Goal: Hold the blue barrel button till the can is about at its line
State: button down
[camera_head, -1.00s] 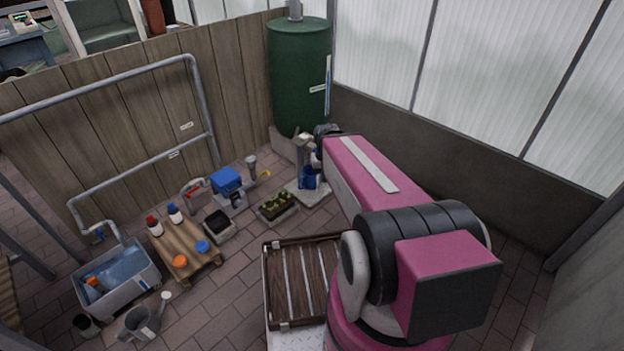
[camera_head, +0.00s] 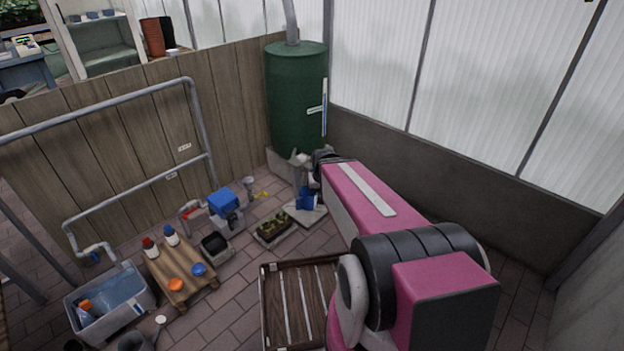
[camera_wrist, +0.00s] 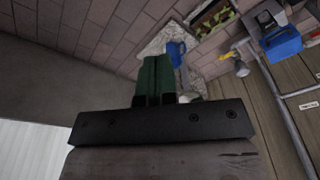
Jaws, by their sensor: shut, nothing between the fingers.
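The green barrel (camera_head: 295,105) stands in the back corner on a pale block. The blue can (camera_head: 306,200) stands on a pale slab in front of it, below a grey post with a pale top (camera_head: 300,160). In the wrist view, the can (camera_wrist: 177,48) shows just beyond the fingertips. My gripper (camera_wrist: 155,62) is shut and empty, its green fingers side by side. In the head view, it is mostly hidden by my arm near the post. I cannot make out the blue button, the can's line or the water level, nor whether the fingers touch anything.
A planter (camera_head: 273,228), a blue-topped box (camera_head: 223,201), a low wooden table (camera_head: 180,270) with bottles, and a grey tub (camera_head: 108,305) stand to the left. A slatted wooden crate (camera_head: 265,300) is in front. Walls close off the corner behind and right of the barrel.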

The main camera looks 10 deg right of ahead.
jog(key=w+d+f+m+t, duration=0.1)
jog(key=w+d+f+t, duration=0.15)
jog(key=w+f, duration=0.45)
jog(key=w+d+f+m+t+h, duration=0.15)
jog(key=w+t, duration=0.25)
jog(key=w, duration=0.6)
jog(key=w+d+f+m+t+y, duration=0.1)
jog(key=w+d+f+m+t, duration=0.15)
jog(key=w+f, duration=0.45)
jog(key=w+d+f+m+t+h, duration=0.2)
jog(key=w+d+f+m+t, duration=0.1)
jog(key=w+d+f+t, duration=0.3)
jog(key=shift+w+f+t, duration=0.75)
jog(key=shift+w+t, duration=0.65)
jog(key=shift+w+h, duration=0.1)
jog(key=shift+h, duration=0.15)
jog(key=w+a, duration=0.5)
jog(key=w, duration=0.2)
jog(key=shift+a, duration=0.1)
jog(key=shift+w+a, duration=0.25)
jog(key=shift+w, duration=0.05)
jog(key=shift+w+a, duration=0.2)
jog(key=shift+w, duration=0.15)
dwell(1.9)
